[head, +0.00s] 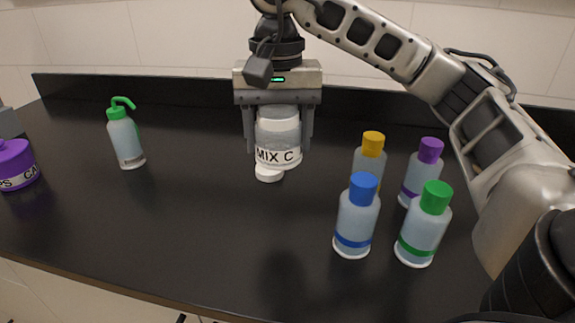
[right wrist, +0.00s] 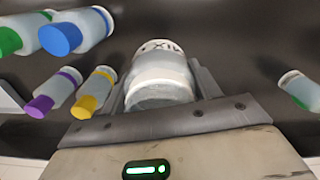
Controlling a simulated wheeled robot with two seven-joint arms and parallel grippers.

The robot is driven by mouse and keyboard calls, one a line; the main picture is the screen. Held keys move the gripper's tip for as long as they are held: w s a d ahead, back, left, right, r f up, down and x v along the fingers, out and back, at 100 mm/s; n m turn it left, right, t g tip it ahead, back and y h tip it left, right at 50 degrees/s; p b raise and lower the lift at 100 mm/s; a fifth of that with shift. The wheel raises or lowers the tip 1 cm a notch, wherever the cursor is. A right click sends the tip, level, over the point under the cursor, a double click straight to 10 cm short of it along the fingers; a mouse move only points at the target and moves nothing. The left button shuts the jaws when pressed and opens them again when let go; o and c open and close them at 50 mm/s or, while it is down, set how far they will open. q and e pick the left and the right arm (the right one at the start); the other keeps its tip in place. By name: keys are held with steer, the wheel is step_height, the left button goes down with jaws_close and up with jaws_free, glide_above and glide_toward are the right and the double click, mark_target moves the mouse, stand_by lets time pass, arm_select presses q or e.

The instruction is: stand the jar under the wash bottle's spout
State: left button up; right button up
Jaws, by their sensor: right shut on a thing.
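The jar (head: 278,135) is a whitish jar with a "MIX C" label. My right gripper (head: 278,140) is shut on it from above, one finger on each side, and the jar is upright. In the right wrist view the jar (right wrist: 160,78) sits between the fingers. I cannot tell whether its base touches the counter. The wash bottle (head: 126,142) stands to the left, pale with a green cap and a green spout (head: 124,101) that bends over to the right. Part of it shows at the right of the right wrist view (right wrist: 300,90). My left gripper is out of view.
A small white disc (head: 268,174) lies in front of the jar. Bottles with blue (head: 355,222), green (head: 424,230), yellow (head: 369,160) and purple (head: 422,178) caps stand at right. A purple container (head: 15,165) is at far left. The counter between jar and wash bottle is clear.

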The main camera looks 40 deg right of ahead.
steer(key=w+d+f, duration=0.1)
steer(key=d+f, duration=0.1)
steer(key=d, duration=0.1)
steer(key=w+d+f+b, duration=0.1)
steer(key=w+d+f, duration=0.1)
steer(key=d+f, duration=0.1)
steer(key=w+d+f+b, duration=0.1)
steer(key=d+f, duration=0.2)
steer(key=d, duration=0.2)
steer(key=shift+w+d, duration=0.2)
steer(key=shift+w, duration=0.05)
steer(key=shift+w+d+f, duration=0.2)
steer(key=shift+d+f, duration=0.1)
steer(key=shift+f, duration=0.25)
steer(key=shift+w+d+f, duration=0.1)
steer(key=shift+d+f, duration=0.05)
steer(key=shift+f, duration=0.75)
steer(key=shift+d+f, duration=0.1)
steer(key=shift+f, duration=0.75)
steer(key=shift+f, duration=0.2)
steer(key=o, duration=0.7)
